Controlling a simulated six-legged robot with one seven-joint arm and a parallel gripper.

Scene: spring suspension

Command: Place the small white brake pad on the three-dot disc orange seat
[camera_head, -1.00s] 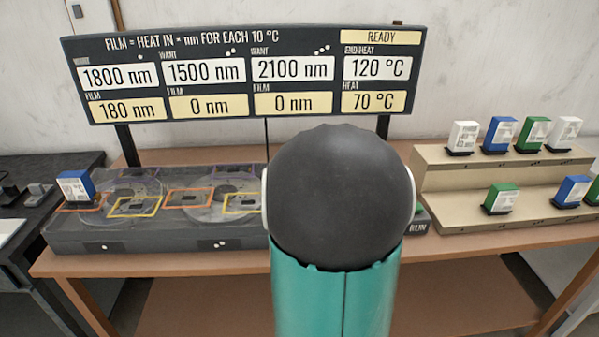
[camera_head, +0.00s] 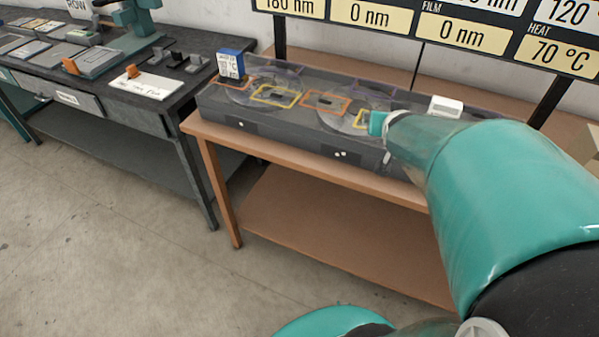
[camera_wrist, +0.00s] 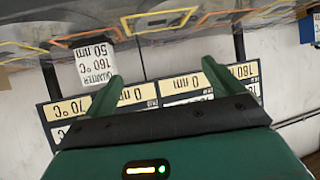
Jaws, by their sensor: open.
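A small white brake pad (camera_wrist: 95,65), reading 160 °C, 50 nm, appears to stand on an orange seat (camera_wrist: 65,38) in the upside-down wrist view. In the head view a white pad (camera_head: 445,107) stands on the right part of the disc machine (camera_head: 290,138); my arm hides its base and the third disc's dots. My gripper (camera_wrist: 162,68) is open and empty; the pad is beside and beyond one finger, apparently not between the fingers. In the head view my arm's teal end (camera_head: 377,122) is over the machine's middle disc.
A blue pad (camera_head: 231,66) stands at the machine's left end. The readings board (camera_head: 440,30) rises behind the machine. A dark bench (camera_head: 120,90) with trays and tools is at left. The floor (camera_head: 120,240) in front is clear.

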